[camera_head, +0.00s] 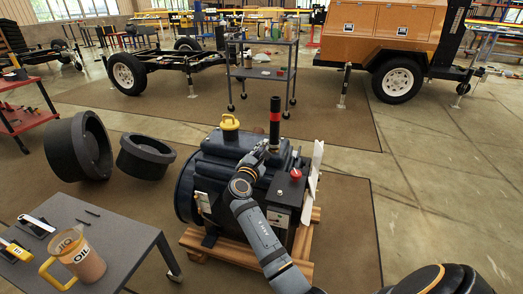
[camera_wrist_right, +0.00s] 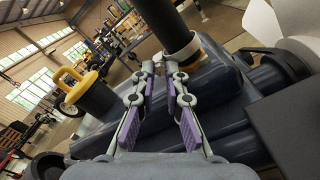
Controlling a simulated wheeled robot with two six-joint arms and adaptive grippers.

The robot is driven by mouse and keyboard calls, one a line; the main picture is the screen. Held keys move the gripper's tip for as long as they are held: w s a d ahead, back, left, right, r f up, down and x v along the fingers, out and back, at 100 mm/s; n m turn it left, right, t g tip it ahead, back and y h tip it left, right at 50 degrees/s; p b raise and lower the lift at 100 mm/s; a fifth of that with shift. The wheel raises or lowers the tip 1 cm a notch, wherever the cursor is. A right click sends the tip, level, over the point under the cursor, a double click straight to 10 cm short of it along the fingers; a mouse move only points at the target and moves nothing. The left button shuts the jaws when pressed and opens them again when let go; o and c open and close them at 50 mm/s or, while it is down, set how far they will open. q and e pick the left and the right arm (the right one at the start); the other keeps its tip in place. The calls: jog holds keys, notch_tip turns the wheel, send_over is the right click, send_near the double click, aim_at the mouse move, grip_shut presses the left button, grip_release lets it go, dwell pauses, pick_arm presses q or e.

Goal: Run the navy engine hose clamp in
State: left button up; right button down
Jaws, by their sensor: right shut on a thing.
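The navy engine (camera_head: 222,150) sits on a wooden pallet, with a yellow cap on top and a white fan at its right. A black hose (camera_head: 275,132) with a red band stands upright on it; its lower part also shows in the right wrist view (camera_wrist_right: 164,20). A light metal hose clamp (camera_wrist_right: 182,52) circles the hose base. My right gripper (camera_head: 264,150) is at the hose base. In the right wrist view its fingertips (camera_wrist_right: 159,68) are close together at the clamp, shut on it; the exact contact is small and partly hidden. My left gripper is not in view.
A grey table (camera_head: 118,245) with an oil jug (camera_head: 82,262) stands at front left. Two dark round tubs (camera_head: 145,158) lie on the mat left of the engine. A red-capped dark box (camera_head: 290,190) is by the fan. A cart (camera_head: 263,73) stands behind.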

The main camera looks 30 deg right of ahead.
jog(key=shift+f, duration=0.15)
jog(key=c, duration=1.4)
grip_release()
